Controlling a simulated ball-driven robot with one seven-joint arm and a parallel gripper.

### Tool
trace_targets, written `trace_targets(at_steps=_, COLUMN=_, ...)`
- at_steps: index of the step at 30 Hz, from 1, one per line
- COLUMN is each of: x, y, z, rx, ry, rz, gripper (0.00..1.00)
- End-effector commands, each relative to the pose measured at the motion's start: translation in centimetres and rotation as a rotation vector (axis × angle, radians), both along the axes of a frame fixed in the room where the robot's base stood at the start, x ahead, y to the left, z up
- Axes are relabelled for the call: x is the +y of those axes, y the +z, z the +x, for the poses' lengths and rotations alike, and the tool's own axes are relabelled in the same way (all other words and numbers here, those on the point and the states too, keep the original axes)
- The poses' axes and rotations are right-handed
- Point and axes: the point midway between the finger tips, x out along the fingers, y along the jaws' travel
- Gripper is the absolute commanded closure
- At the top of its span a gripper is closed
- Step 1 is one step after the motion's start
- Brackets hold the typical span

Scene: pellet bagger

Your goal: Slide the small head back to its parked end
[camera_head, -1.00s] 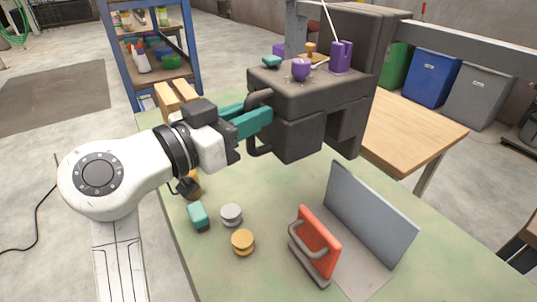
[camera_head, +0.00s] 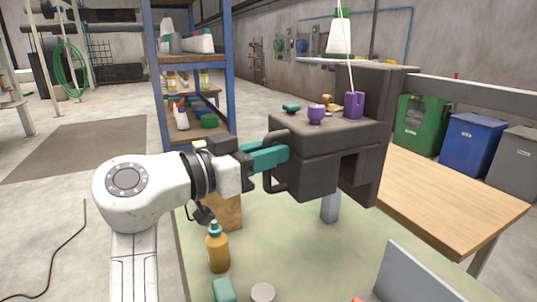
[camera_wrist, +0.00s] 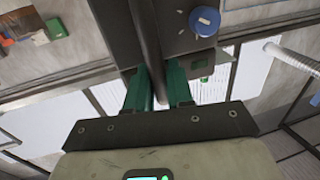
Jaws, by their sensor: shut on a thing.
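The small head looks to be the dark grey block (camera_head: 325,150) with a bar handle (camera_head: 273,178) on its left face, standing above the green table. My gripper (camera_head: 268,157) has its teal fingers at this handle, shut on it. In the wrist view, the dark handle bar (camera_wrist: 146,45) runs between my two green fingers (camera_wrist: 158,85). A grey beam (camera_head: 470,95) extends right from behind the head. Which end of the travel is the parked one cannot be told.
A yellow bottle (camera_head: 217,250) stands on the green table (camera_head: 310,245) below my arm. A wooden table (camera_head: 440,195) and bins (camera_head: 471,142) are at right; a blue-framed shelf (camera_head: 226,90) is behind.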

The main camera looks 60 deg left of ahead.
Motion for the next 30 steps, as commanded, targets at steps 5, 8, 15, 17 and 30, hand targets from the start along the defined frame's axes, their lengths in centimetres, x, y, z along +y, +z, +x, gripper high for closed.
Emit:
trace_targets(at_steps=5, x=0.1, y=-0.1, z=-0.1, rx=0.002, ry=0.002, rz=0.0, gripper=0.72)
trace_targets(at_steps=8, x=0.0, y=-0.1, z=-0.1, rx=0.002, ry=0.001, rz=-0.001, gripper=0.63)
trace_targets(at_steps=15, x=0.0, y=-0.1, z=-0.1, rx=0.001, ry=0.001, rz=0.0, gripper=0.63)
trace_targets(at_steps=17, x=0.0, y=-0.1, z=-0.4, rx=0.0, ry=0.001, rz=0.0, gripper=0.63)
trace_targets(at_steps=30, x=-0.8, y=-0.1, z=-7.7, rx=0.0, ry=0.004, rz=-0.001, gripper=0.63)
